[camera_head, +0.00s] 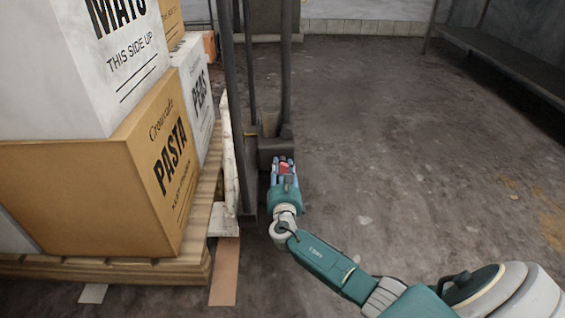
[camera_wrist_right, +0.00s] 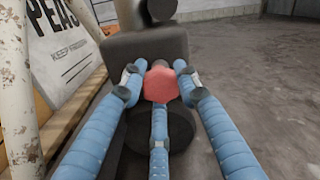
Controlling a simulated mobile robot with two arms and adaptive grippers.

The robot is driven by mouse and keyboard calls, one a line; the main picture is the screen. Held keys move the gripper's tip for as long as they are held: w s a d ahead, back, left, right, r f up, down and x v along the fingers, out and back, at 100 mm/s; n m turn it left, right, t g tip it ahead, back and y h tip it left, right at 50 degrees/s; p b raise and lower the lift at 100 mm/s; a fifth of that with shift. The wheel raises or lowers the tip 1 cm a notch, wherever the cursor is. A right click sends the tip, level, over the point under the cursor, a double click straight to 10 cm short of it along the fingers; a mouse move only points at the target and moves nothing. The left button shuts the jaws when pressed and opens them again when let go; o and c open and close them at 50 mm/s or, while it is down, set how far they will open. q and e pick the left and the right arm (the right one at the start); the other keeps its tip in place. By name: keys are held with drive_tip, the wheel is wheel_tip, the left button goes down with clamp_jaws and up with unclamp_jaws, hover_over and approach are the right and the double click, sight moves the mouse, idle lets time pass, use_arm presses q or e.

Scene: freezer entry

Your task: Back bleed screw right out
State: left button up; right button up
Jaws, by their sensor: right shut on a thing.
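The bleed screw appears as a small red knob (camera_wrist_right: 161,82) on a dark block (camera_wrist_right: 146,50) in the right wrist view. The knob also shows as a red spot (camera_head: 285,167) in the head view, low beside the upright posts. My right gripper (camera_wrist_right: 158,78) has its blue fingers around the red knob, one on each side and one from below. It is shut on the knob, which sits against the dark block. The knob's thread is hidden, so I cannot tell how far out it is. My left gripper is not in view.
A wooden pallet (camera_head: 190,245) bears stacked boxes, including a brown pasta box (camera_head: 90,190), on the left. Dark upright posts (camera_head: 236,110) stand between the pallet and my right gripper. The concrete floor (camera_head: 400,140) to the right is open. A dark bench (camera_head: 515,65) runs along the right wall.

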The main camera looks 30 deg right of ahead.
drive_tip(key=o, duration=1.2)
drive_tip(key=shift+w+r, duration=0.15)
drive_tip(key=shift+r, duration=0.25)
drive_tip(key=shift+f, duration=0.2)
drive_tip(key=shift+s+a, duration=0.2)
drive_tip(key=shift+s, duration=0.15)
drive_tip(key=v, duration=1.1)
drive_tip(key=shift+s, duration=0.2)
drive_tip(key=shift+c, duration=0.3)
